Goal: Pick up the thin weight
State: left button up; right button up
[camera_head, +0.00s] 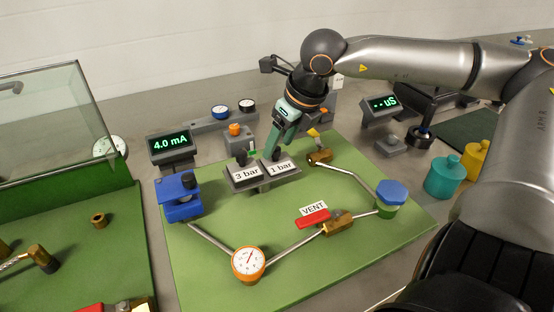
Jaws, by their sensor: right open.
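My right gripper (274,148) reaches down from the upper right and is open, with its teal fingers at a dark knob behind the 1 bar label. The finger gap is narrow in this view, and I cannot tell whether the fingers touch the knob. Two dark knobs stand side by side on a grey holder; the left one (241,157) is behind the 3 bar label (246,174), the right one partly hidden behind my fingers and the 1 bar label (281,168). Which of them is the thin weight cannot be read from their shapes. My left gripper is out of view.
The green board (205,270) carries a blue valve block (180,197), an orange-rimmed gauge (248,263), a red VENT lever (313,219) and a blue cap (391,192). A teal pot (445,177) and yellow pot (475,160) stand right. A glass-screened case is left.

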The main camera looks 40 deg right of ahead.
jog(key=shift+x, duration=0.85)
grip_shut()
